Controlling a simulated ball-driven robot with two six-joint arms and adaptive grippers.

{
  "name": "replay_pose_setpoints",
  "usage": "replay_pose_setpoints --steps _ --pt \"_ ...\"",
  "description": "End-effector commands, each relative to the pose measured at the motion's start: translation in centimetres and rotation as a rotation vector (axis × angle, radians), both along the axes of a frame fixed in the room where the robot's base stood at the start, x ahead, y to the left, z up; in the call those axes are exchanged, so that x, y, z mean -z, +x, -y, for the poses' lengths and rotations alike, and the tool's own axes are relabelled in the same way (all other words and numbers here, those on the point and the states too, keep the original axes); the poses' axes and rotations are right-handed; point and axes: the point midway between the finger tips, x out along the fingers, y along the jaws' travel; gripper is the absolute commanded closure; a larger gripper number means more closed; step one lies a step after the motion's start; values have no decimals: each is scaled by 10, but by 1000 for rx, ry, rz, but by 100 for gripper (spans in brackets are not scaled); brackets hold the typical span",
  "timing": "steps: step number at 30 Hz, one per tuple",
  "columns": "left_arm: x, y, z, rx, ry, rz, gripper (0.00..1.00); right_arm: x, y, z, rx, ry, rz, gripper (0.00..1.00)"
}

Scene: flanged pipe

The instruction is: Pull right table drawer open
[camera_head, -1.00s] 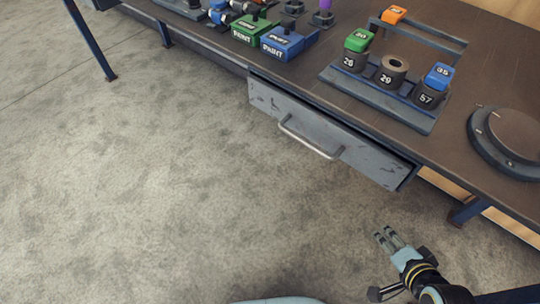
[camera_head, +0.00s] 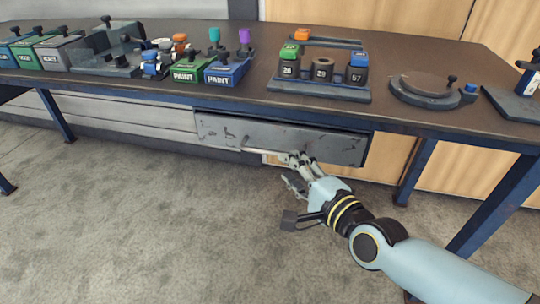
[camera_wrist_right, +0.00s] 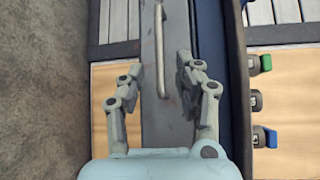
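The drawer (camera_head: 225,130) has a scuffed grey front under the table's front edge, with a pale bar handle (camera_head: 255,151) across it. I cannot tell whether it stands slightly out. My right gripper (camera_head: 297,160) is in front of the drawer, at the right part of the handle, which its fingers partly hide. In the right wrist view the fingers (camera_wrist_right: 157,70) are spread apart, with the metal handle (camera_wrist_right: 159,45) between them and space on both sides. No grip shows. My left gripper is not in view.
The table top (camera_head: 430,112) carries paint boxes (camera_head: 226,72), a rack of numbered blocks (camera_head: 318,92) and a round turntable (camera_head: 425,92). A blue table leg (camera_head: 415,170) stands right of the drawer. The floor (camera_head: 130,220) in front is clear.

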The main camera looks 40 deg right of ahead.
Motion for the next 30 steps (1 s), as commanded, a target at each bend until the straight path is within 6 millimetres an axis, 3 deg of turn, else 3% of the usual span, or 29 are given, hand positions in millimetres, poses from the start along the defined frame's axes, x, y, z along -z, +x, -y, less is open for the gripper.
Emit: replay_pose_setpoints --steps 3,10,15,23,30 --pt "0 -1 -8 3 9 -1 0 3 27 2 0 0 2 66" --pt "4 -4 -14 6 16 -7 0 10 64 4 -1 -1 -1 66" --pt "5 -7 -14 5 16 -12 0 11 76 5 0 -1 -2 66" --pt "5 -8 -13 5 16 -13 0 11 78 5 -1 -1 -2 66" --pt "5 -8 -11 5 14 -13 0 12 77 5 -1 -1 -2 94"
